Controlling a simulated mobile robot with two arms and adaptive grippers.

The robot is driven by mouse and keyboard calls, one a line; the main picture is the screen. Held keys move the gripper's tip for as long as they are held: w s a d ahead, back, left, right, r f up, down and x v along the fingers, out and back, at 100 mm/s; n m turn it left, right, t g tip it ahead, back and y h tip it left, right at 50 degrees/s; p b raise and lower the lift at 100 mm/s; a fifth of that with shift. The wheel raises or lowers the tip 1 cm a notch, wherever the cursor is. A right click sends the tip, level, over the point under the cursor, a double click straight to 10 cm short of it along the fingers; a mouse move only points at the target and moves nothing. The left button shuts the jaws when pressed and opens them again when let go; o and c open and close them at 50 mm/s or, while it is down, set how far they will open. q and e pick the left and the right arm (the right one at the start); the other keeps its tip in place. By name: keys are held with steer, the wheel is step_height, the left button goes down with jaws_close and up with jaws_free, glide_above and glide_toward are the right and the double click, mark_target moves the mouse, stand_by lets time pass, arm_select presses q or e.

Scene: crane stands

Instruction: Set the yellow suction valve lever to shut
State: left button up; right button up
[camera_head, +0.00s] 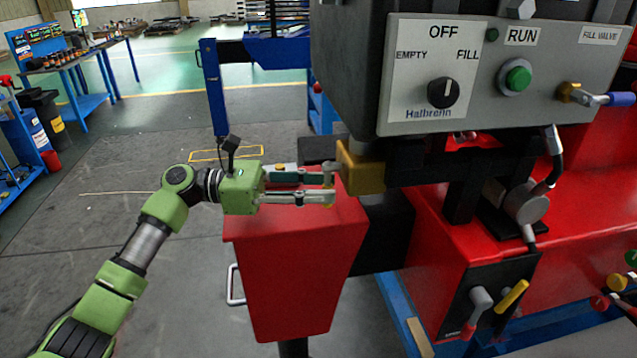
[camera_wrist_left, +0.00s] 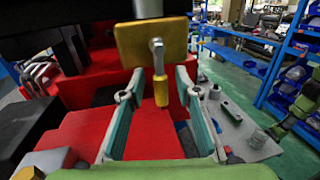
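A yellow-handled lever (camera_wrist_left: 161,88) hangs straight down from a brass-yellow valve block (camera_wrist_left: 137,52) in the left wrist view. The block (camera_head: 361,168) also shows in the head view, at the end of the red tank. My left gripper (camera_head: 329,186) is open right in front of the block. Its fingers stand on either side of the lever, with a gap on both sides in the wrist view. In the head view the fingers mostly hide this lever. A second yellow lever (camera_head: 511,296) sits tilted on a black panel at lower right. My right gripper is out of view.
A grey control box (camera_head: 500,75) with a knob and green button overhangs the valve block. A red tank (camera_head: 295,255) lies under my left gripper. A blue-handled lever (camera_head: 605,99) is at upper right. The floor at left is open.

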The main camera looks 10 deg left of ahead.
arm_select(q)
jaws_close()
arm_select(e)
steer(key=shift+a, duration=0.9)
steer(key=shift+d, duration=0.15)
arm_select(q)
steer(key=shift+w+m, duration=0.1)
steer(key=shift+m, duration=0.2)
steer(key=shift+w+a+r+m, duration=0.15)
steer(key=shift+w+m, duration=0.15)
steer(key=shift+m, duration=0.6)
steer(key=m, duration=0.1)
steer(key=w+m, duration=0.1)
steer(key=m+y, duration=0.1)
steer(key=m, duration=0.1)
steer(key=shift+w+a+r, duration=0.2)
steer(key=shift+r, duration=0.15)
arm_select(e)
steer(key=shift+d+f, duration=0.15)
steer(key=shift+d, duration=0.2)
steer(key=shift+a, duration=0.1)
